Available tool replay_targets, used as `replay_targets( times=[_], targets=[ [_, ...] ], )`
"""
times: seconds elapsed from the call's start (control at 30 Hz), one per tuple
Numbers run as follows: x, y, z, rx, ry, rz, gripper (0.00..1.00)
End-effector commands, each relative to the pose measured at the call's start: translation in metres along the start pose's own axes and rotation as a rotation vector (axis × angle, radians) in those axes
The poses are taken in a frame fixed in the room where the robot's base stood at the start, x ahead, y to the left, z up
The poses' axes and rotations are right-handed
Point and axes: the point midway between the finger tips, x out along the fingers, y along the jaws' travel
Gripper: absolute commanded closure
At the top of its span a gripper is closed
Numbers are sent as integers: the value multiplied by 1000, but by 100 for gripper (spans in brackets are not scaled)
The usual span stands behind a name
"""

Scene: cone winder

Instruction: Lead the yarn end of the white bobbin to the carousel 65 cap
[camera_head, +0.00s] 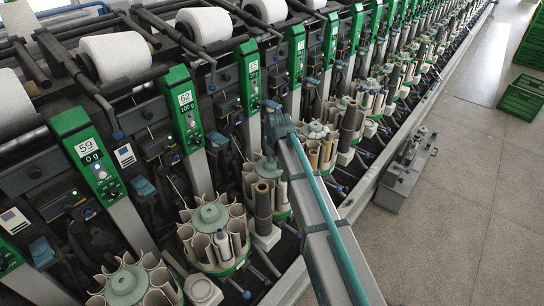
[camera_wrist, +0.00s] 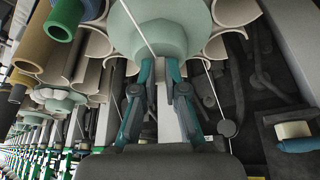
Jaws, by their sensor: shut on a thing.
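The carousel under label 65 has a pale green cap (camera_head: 267,167), partly behind my arm. In the wrist view a pale green cap (camera_wrist: 190,32) fills the top centre, just beyond the fingertips. My gripper (camera_wrist: 157,65) is shut with its fingertips close in front of this cap; whether they touch it I cannot tell. A thin white yarn (camera_wrist: 138,28) runs from the top edge down to the fingertips. In the head view my arm's end hides the fingers. A whitish bobbin (camera_head: 222,243) stands in the carousel under label 62; whether the yarn is from it I cannot tell.
The carousel under label 62 has its own cap (camera_head: 210,215). Brown and green tubes (camera_wrist: 31,53) stand in pockets beside the cap in the wrist view. Green labelled posts (camera_head: 185,110) line the machine. A grey box (camera_head: 405,175) stands on the open floor at right.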

Motion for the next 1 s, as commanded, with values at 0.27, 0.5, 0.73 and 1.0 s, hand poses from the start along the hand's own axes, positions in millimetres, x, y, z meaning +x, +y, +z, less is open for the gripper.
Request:
replay_targets(
  times=[0.27,0.5,0.73,1.0],
  targets=[
    [0,0,0,0,0,0,86],
    [0,0,0,0,0,0,60],
    [0,0,0,0,0,0,43],
    [0,0,0,0,0,0,34]
  ],
)
